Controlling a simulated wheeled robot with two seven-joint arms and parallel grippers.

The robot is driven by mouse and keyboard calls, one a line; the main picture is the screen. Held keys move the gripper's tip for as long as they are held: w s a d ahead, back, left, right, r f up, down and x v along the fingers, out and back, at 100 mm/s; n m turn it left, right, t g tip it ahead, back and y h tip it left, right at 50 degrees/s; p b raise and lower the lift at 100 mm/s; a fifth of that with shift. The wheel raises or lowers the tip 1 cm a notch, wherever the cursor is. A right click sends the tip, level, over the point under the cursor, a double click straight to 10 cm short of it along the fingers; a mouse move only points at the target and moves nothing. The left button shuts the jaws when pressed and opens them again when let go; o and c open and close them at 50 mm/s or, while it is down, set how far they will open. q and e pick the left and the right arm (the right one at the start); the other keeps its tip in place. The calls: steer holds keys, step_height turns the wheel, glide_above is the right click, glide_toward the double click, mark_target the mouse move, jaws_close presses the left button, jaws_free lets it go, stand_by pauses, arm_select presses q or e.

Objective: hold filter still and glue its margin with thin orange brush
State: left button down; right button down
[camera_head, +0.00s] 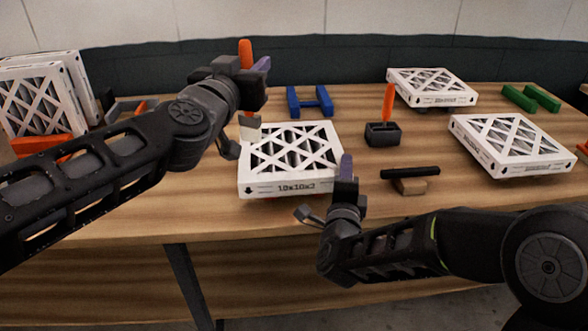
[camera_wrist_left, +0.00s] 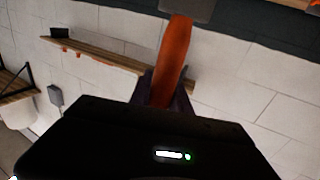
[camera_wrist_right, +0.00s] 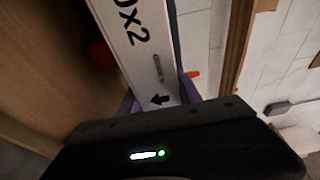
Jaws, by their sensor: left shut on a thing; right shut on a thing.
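A white boxed filter (camera_head: 290,160) with a lattice face lies at the front middle of the table, its printed side towards me. My right gripper (camera_head: 345,170) is shut on its front right corner; the right wrist view shows the filter's printed side (camera_wrist_right: 140,50) between the purple fingers (camera_wrist_right: 158,98). My left gripper (camera_head: 252,68) is shut on an orange-handled brush (camera_head: 246,50), held upright. Its pale head (camera_head: 250,128) is at the filter's back left corner; contact cannot be told. The orange handle (camera_wrist_left: 173,55) also shows in the left wrist view.
Another orange handle (camera_head: 388,100) stands in a dark holder (camera_head: 383,135). A black-handled brush (camera_head: 409,173) lies right of the filter. Two more filters (camera_head: 432,86) (camera_head: 512,144) lie at the right. Blue (camera_head: 310,102) and green (camera_head: 530,98) supports stand behind. Filters (camera_head: 42,100) lean at the left.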

arm_select(q)
steer(key=shift+d, duration=0.1)
steer(key=w+d+f+m+g+h, duration=0.1)
steer(key=d+f+m+g+h, duration=0.3)
steer(key=d, duration=0.4)
steer(key=w+d+f+m+g+h, duration=0.1)
steer(key=d+f+m+g+h, duration=0.15)
steer(key=d+h, duration=0.45)
steer(key=a+r+m+g, duration=0.1)
steer(key=a+r+m, duration=0.1)
steer(key=a+r, duration=0.3)
steer(key=shift+s+a+r, duration=0.25)
steer(key=shift+a, duration=0.05)
steer(key=shift+f+m+g, duration=0.1)
steer(key=shift+m+g, duration=0.15)
